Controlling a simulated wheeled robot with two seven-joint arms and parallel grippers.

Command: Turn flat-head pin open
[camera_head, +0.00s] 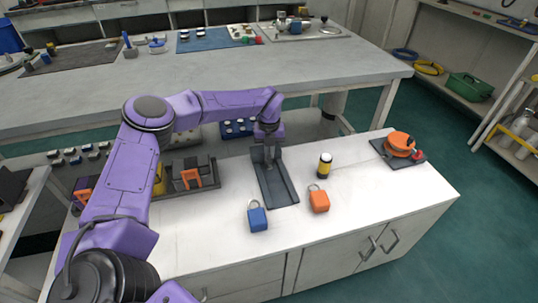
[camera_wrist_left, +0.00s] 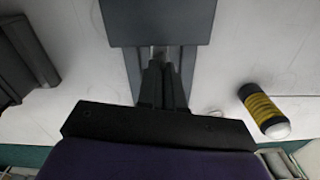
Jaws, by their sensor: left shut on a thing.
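A dark grey stand or panel (camera_head: 278,189) lies on the white bench top beneath my left gripper (camera_head: 271,157). In the left wrist view its dark plate (camera_wrist_left: 160,22) fills the top middle. My left gripper points down at the stand, and in the wrist view its fingers (camera_wrist_left: 161,72) are close together, shut on a small part just in front of the plate. That part is almost wholly hidden by the fingers, so I cannot tell its turn angle. I take it to be the flat-head pin. My right gripper is in neither view.
A yellow and black cylinder (camera_head: 325,165) stands right of the stand. An orange padlock (camera_head: 319,200) and a blue padlock (camera_head: 257,217) lie nearer the front. An orange round item (camera_head: 399,143) sits on a dark mat at right. A tray (camera_head: 207,178) is at left.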

